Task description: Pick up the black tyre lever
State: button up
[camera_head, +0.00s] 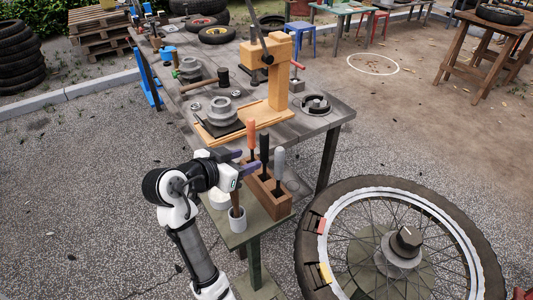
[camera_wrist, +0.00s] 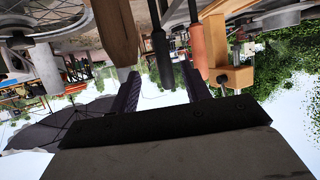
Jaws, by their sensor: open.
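The black tyre lever (camera_head: 264,146) stands upright in a wooden holder (camera_head: 262,190) on the small green table. In the wrist view, which is upside down, the black lever's handle (camera_wrist: 160,45) appears between my open fingers (camera_wrist: 160,80), with the orange handle (camera_wrist: 198,45) close to the right finger. I cannot tell whether the lever is within finger reach.
A large spoked wheel (camera_head: 310,240) is at the right. The grey workbench (camera_head: 300,125) behind carries a wooden press (camera_head: 275,75) and metal parts.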

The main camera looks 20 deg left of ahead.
aim_at(261, 154)
jog(key=p+x, duration=0.2)
jog(key=x, duration=0.7)
jog(key=shift+a+f, duration=0.1)
jog(key=shift+f, duration=0.1)
grip_shut()
jog(key=shift+r, duration=0.1)
